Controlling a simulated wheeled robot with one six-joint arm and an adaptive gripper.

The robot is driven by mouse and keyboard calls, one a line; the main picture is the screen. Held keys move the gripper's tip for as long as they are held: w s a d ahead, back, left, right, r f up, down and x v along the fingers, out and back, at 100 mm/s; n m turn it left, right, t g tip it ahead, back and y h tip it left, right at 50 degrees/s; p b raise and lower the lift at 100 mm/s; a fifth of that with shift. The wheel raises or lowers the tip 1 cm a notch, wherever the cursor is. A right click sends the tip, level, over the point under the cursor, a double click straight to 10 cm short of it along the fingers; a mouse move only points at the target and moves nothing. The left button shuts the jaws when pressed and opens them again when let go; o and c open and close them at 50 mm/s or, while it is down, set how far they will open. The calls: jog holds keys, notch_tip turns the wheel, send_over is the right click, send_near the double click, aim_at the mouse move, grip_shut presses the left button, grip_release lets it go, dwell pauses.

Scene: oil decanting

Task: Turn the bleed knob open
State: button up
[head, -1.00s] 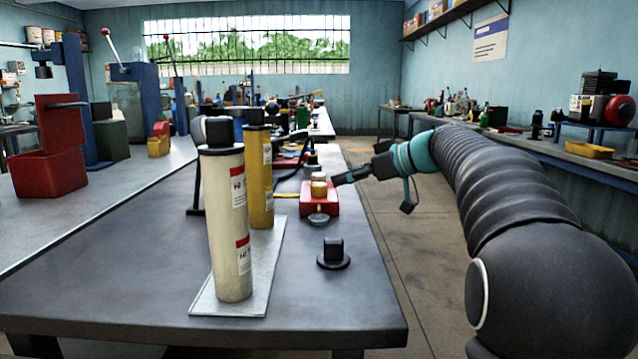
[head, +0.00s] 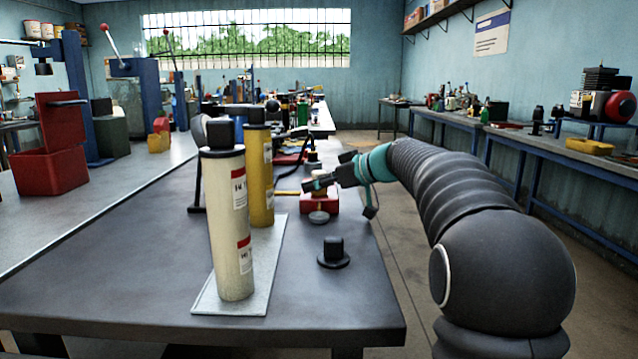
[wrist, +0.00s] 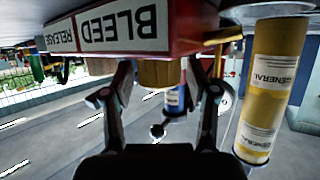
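The red block (head: 325,206) stands on the dark bench with brass-coloured knob parts on it. In the wrist view the red block (wrist: 190,28) is upside down, with white BLEED (wrist: 122,26) and RELEASE labels. A brass knob (wrist: 158,74) shows below the BLEED label, between my gripper's fingers. A second brass piece (wrist: 100,66) is to its left, partly behind the left finger. My gripper (wrist: 160,76) is open, one finger on each side of the knob with a small gap visible. In the head view my gripper (head: 314,184) is at the block's top and partly hides the knob.
A cream cylinder (head: 231,230) and a yellow cylinder (head: 261,180) stand on a grey plate (head: 230,308) left of the block. A black knobbed piece (head: 333,255) is on the bench in front. The bench's right edge lies under my arm.

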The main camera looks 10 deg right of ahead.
jog(key=c, duration=0.8)
jog(key=shift+f+b, duration=0.15)
jog(key=shift+b, duration=0.4)
jog(key=shift+f+m+t+h+b, duration=0.15)
jog(key=shift+m+t+h+b, duration=0.4)
jog(key=shift+b, duration=0.35)
jog(key=shift+a+m+t+h+b, duration=0.1)
jog(key=shift+m+t+h+b, duration=0.65)
jog(key=shift+m+h+b, duration=0.45)
jog(key=shift+r+m+t+h+p, duration=0.15)
jog(key=shift+r+m+h+p, duration=0.15)
jog(key=shift+m+h, duration=0.25)
jog(key=shift+r+m+t+h+p, duration=0.15)
jog(key=shift+m+h+p, duration=0.15)
jog(key=shift+m+h, duration=0.2)
jog(key=shift+m+h+p, duration=0.6)
jog(key=shift+h+p, duration=0.1)
jog(key=shift+p, duration=0.2)
jog(key=shift+f+m+t+h+p, duration=0.2)
jog(key=shift+m+t+h+p, duration=0.15)
jog(key=shift+h+p, duration=0.2)
